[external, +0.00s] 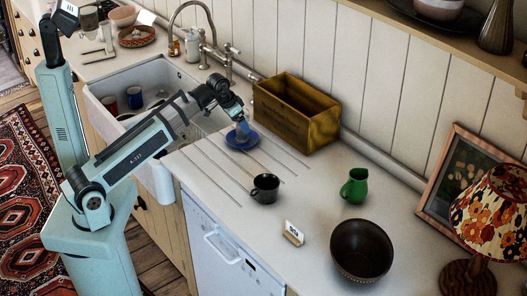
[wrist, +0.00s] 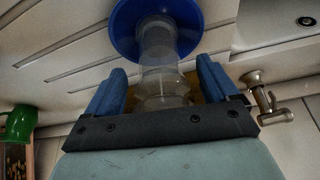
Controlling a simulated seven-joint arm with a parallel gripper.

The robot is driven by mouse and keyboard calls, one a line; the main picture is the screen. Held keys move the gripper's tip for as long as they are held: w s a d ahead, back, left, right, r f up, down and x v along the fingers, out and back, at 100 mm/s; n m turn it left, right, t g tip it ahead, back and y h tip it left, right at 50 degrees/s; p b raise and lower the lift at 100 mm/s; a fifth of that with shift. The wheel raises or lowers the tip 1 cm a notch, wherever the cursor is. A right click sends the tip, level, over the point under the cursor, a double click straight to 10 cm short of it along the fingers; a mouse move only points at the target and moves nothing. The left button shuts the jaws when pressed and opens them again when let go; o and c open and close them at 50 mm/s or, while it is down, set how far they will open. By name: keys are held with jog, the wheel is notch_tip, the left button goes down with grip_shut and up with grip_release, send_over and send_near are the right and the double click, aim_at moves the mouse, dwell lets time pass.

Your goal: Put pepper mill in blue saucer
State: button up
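The blue saucer (external: 232,143) lies on the counter's grooved drainer, between the sink and the wooden box. It also shows at the top of the wrist view (wrist: 122,38). The pepper mill (wrist: 160,70), clear and greyish, has its far end over the middle of the saucer and its near end between my fingers. Whether it rests on the saucer is hard to tell. My gripper (wrist: 160,88) has blue fingers on both sides of the mill, with a visible gap at each side, so it looks open. In the external view my gripper (external: 241,126) is just above the saucer and largely hides the mill.
The wooden box (external: 290,118) stands close behind the saucer. A black mug (external: 265,189), a green jug (external: 355,187), a dark bowl (external: 362,250) and a small card (external: 293,232) are to the right. The sink (external: 133,78) and tap (external: 203,48) are to the left.

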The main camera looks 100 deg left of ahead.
jog(key=shift+r, duration=0.1)
jog(key=shift+r, duration=0.2)
jog(key=v, duration=1.1)
jog(key=shift+s+d+r, duration=0.15)
jog(key=shift+d+r, duration=0.05)
jog(key=shift+r, duration=0.1)
